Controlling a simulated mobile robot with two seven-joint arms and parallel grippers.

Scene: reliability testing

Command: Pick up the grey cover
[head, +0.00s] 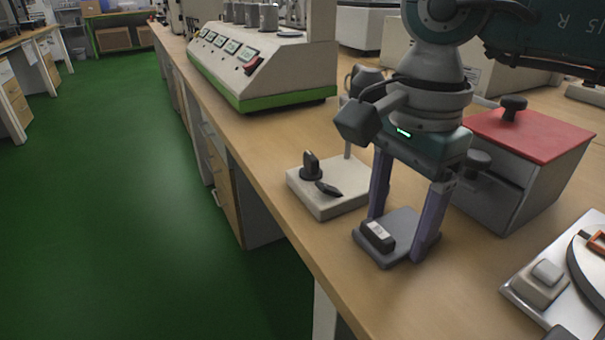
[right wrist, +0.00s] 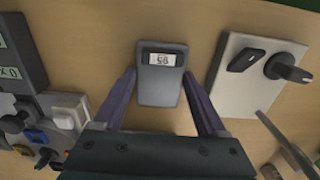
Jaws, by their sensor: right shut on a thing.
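The grey cover (head: 402,226) is a flat dark grey piece with a small raised display block at its near left end. My right gripper (head: 402,238) points down with its two purple fingers on opposite sides of the cover, shut on it. In the right wrist view the cover (right wrist: 159,88) lies between the fingers (right wrist: 160,108) and its small display faces the camera. The cover is at or just above the wooden bench top; I cannot tell whether it touches. My left gripper is not in view.
A white block with black knobs (head: 323,196) stands just left of the gripper. A grey box with a red lid (head: 530,132) stands close on the right. A white device (head: 560,285) lies at the lower right. The wooden bench (head: 370,300) is clear toward its front edge.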

